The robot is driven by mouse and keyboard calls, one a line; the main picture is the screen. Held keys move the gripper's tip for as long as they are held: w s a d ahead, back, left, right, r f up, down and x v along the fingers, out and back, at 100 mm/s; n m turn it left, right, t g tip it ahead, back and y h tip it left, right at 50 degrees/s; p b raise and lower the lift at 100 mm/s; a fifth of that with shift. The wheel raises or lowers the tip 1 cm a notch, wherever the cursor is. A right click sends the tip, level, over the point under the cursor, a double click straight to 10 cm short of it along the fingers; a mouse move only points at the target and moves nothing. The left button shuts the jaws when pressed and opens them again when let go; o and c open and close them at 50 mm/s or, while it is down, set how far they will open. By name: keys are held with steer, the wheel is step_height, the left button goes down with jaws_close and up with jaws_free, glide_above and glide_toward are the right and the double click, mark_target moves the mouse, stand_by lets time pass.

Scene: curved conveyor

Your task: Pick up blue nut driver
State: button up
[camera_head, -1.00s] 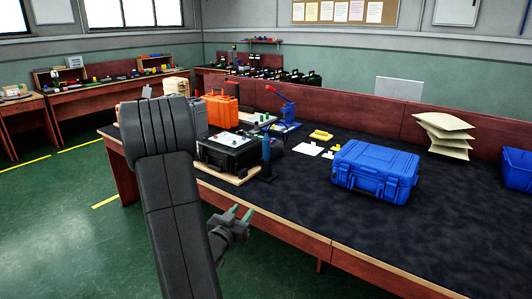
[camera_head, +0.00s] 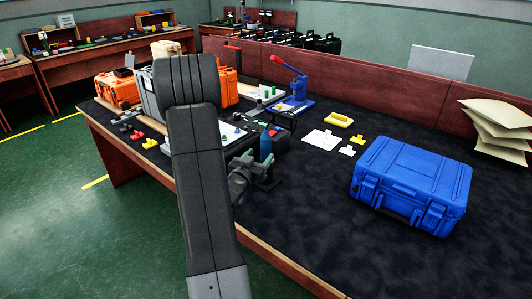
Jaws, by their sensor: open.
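The blue nut driver (camera_head: 266,146) stands upright near the table's front edge, its blue handle at the top. Its lower part is partly hidden behind my gripper. A small dark base (camera_head: 272,184) shows on the table below it. My gripper (camera_head: 266,170) is open, just over the table edge and close to the driver's lower part. The fingers are small and dark in this view, so I cannot tell whether they are around the driver or beside it.
A blue case (camera_head: 412,186) lies to the right. A white sheet (camera_head: 322,140) and yellow parts (camera_head: 340,120) lie behind. A blue press with a red lever (camera_head: 294,88) stands farther back. Orange cases (camera_head: 117,90) are at the left. The dark tabletop at the front right is clear.

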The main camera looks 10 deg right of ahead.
mark_target(263, 149)
steer(key=shift+r+p+x, duration=0.2)
steer(key=shift+p+x, duration=0.1)
steer(key=shift+x, duration=1.15)
steer(key=shift+r+p+x, duration=0.15)
steer(key=shift+p+x, duration=0.15)
steer(key=shift+x, duration=1.15)
jaws_close()
